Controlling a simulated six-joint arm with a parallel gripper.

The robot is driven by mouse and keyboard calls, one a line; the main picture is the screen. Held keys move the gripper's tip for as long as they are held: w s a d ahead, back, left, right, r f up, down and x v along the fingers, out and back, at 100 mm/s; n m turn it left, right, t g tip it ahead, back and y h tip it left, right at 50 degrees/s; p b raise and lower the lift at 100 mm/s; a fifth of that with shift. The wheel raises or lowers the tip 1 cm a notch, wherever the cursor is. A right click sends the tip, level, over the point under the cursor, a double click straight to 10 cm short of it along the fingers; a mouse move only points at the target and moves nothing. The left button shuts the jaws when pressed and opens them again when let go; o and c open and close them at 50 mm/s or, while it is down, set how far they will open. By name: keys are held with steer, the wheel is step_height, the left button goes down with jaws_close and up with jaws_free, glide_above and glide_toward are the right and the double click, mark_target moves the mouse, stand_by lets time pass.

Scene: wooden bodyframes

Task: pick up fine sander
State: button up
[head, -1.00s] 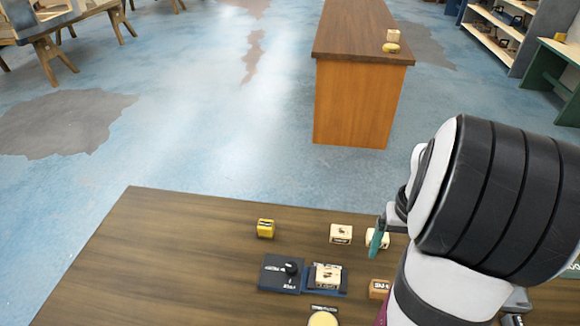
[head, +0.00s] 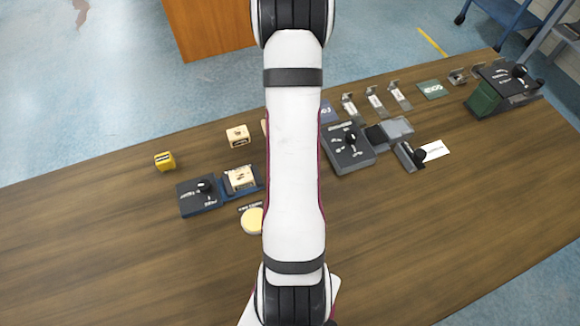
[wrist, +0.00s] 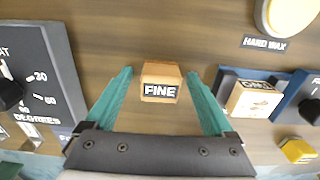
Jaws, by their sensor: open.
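The fine sander is a small tan wooden block (wrist: 160,77) with a black label reading FINE. In the wrist view it sits on the brown table between my gripper's two teal fingers, with a gap on each side. My gripper (wrist: 159,74) is open and empty. In the head view my arm covers the middle of the table, and both the gripper and the FINE block are hidden behind it.
In the wrist view a dark dial unit (wrist: 42,80) stands left. In the head view a yellow block (head: 164,161) sits left; the table front is clear.

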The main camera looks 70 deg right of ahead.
jaws_close()
stand_by(0.3)
steer(key=shift+r, duration=0.1)
steer(key=r, duration=0.4)
steer(key=shift+s+r, duration=0.2)
steer(key=shift+s, duration=0.05)
steer(key=s+a+r, duration=0.1)
steer(key=s+r, duration=0.5)
steer(key=s, duration=0.5)
steer(key=shift+a+r, duration=0.15)
steer(key=shift+r, duration=0.1)
